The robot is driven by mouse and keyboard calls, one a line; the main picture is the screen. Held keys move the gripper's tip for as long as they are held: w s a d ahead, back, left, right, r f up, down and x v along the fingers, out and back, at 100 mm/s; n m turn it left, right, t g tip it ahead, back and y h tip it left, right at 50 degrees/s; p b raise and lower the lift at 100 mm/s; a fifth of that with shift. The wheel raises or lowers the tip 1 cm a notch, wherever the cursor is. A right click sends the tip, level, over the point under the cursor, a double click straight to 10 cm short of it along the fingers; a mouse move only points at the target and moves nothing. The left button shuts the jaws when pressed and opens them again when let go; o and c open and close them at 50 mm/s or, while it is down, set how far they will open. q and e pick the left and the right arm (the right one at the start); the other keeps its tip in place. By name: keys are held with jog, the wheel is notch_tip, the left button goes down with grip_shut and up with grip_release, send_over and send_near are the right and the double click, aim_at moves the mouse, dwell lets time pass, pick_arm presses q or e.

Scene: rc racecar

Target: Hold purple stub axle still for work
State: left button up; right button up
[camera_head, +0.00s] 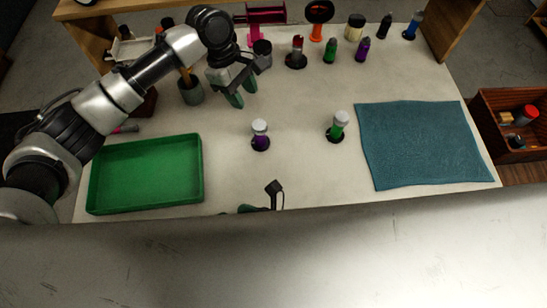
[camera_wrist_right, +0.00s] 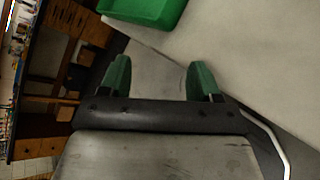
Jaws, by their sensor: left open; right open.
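The purple stub axle (camera_head: 260,142) stands upright near the middle of the table, with a pale grey top and a dark base. A similar green piece (camera_head: 337,131) with a pale top stands to its right. My left gripper (camera_head: 243,99) is open and empty above the table, beyond the purple stub axle and apart from it. My right gripper shows in the right wrist view (camera_wrist_right: 159,75), open and empty, with its green fingers apart by the table's edge. In the head view only a small part of it shows at the near edge, below the purple stub axle.
A green tray (camera_head: 147,174) lies at the left and a teal mat (camera_head: 424,143) at the right. Several small coloured parts stand along the back, including a purple one (camera_head: 362,50). A grey cup (camera_head: 191,92) stands left of my left gripper. The table around the stub axle is clear.

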aim_at(262, 140)
jog(key=w+d+t+h, duration=0.1)
jog(key=w, duration=0.1)
jog(key=w+d+t+h, duration=0.1)
jog(key=w, duration=0.1)
jog(key=w+d+h, duration=0.1)
jog(key=w, duration=0.1)
jog(key=shift+w+d+f+n+t, duration=0.1)
jog(key=shift+w+d+n+t, duration=0.15)
jog(key=shift+n+t, duration=0.15)
jog(key=w+d+t+h, duration=0.1)
jog(key=w+d, duration=0.1)
jog(key=w+d+t+h, duration=0.1)
jog(key=w+h, duration=0.1)
jog(key=w+d+r+t+h, duration=0.1)
jog(key=w+d, duration=0.1)
jog(key=shift+w+d+n, duration=0.15)
jog(key=shift+d+n, duration=0.15)
jog(key=shift+d, duration=0.05)
jog(key=shift+w+h, duration=0.3)
jog(key=shift+w, duration=0.05)
jog(key=x, duration=1)
jog(key=shift+w+f, duration=0.1)
jog(key=shift+c, duration=0.4)
